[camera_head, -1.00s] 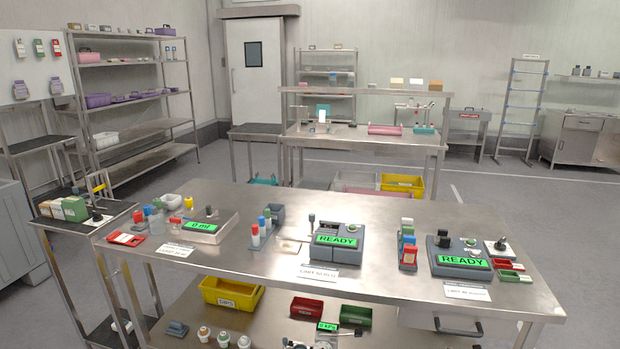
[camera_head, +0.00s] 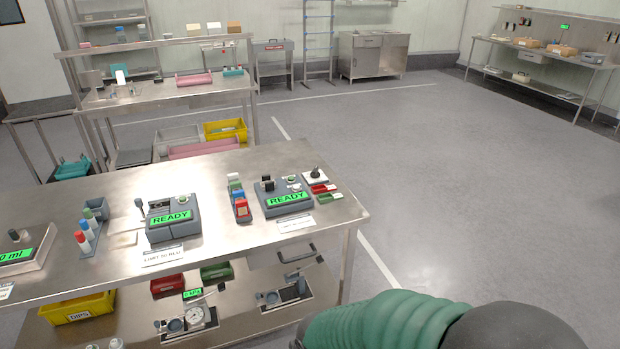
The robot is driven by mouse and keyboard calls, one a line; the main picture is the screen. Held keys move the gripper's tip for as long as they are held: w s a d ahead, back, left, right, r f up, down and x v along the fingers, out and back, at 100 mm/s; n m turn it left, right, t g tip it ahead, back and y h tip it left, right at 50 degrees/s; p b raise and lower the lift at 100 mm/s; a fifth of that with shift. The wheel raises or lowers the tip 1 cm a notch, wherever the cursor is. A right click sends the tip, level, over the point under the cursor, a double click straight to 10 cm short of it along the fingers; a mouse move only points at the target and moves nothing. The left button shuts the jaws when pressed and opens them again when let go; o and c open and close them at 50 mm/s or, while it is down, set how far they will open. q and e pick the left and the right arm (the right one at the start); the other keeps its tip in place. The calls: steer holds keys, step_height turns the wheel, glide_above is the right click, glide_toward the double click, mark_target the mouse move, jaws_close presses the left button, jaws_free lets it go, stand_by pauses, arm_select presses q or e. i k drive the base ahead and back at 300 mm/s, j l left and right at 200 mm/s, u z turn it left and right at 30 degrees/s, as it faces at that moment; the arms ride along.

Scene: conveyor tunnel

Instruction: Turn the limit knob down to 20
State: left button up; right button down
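Two grey instruments with green READY displays stand on the steel table. The left instrument (camera_head: 172,219) has a card (camera_head: 162,256) in front, which seems to read LIMIT and a number. It has a dark lever or knob at its left side. The right instrument (camera_head: 283,197) has a black knob (camera_head: 268,183) and smaller round controls on top, with another card (camera_head: 297,223) in front. I cannot tell which control is the limit knob, nor read its setting. A green sleeved arm of mine enters at the bottom right. Neither gripper is in view.
A vial rack (camera_head: 239,202) stands between the instruments. A white plate with a black-handled control (camera_head: 315,175) and small red and green trays (camera_head: 323,191) are at the right end. A lower shelf holds bins (camera_head: 77,308) and gauges (camera_head: 194,319). The floor to the right is clear.

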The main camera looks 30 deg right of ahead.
mark_target(315, 173)
steer(key=z, duration=1.15)
steer(key=k+l+u, duration=0.1)
steer(key=l, duration=0.25)
steer(key=k+l+u, duration=0.1)
steer(key=k+l, duration=0.1)
steer(key=l, duration=0.1)
